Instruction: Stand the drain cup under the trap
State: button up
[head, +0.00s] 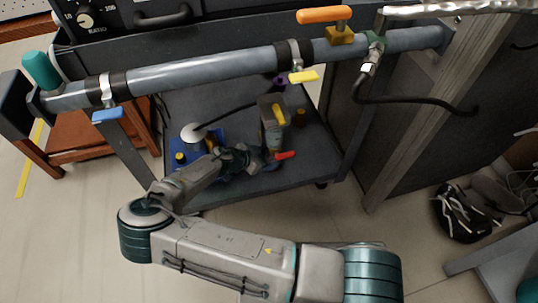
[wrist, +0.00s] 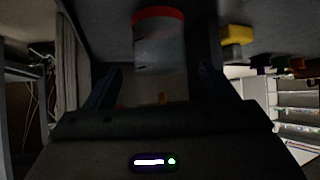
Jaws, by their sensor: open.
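My gripper (head: 256,160) is low over the cart's lower shelf in the head view, with its fingers apart. In the wrist view my gripper's dark fingers (wrist: 158,82) stand open to either side of a grey cylinder (wrist: 159,52) with a red band at its upper end. It looks like a cup, but I cannot tell for sure that it is the drain cup. Contact with the fingers is not visible. In the head view a grey, partly clear container (head: 270,117) with a yellow part stands beyond my gripper, perhaps the trap. A red piece (head: 286,155) shows beside my gripper.
A grey pipe (head: 200,72) with clamps and coloured handles crosses above the cart. A blue tray (head: 178,150) lies on the shelf (head: 225,105), left of my gripper. A black hose (head: 420,107) hangs at the right.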

jog(key=p+v, duration=0.2)
jog(key=v, duration=0.7)
dwell(0.9)
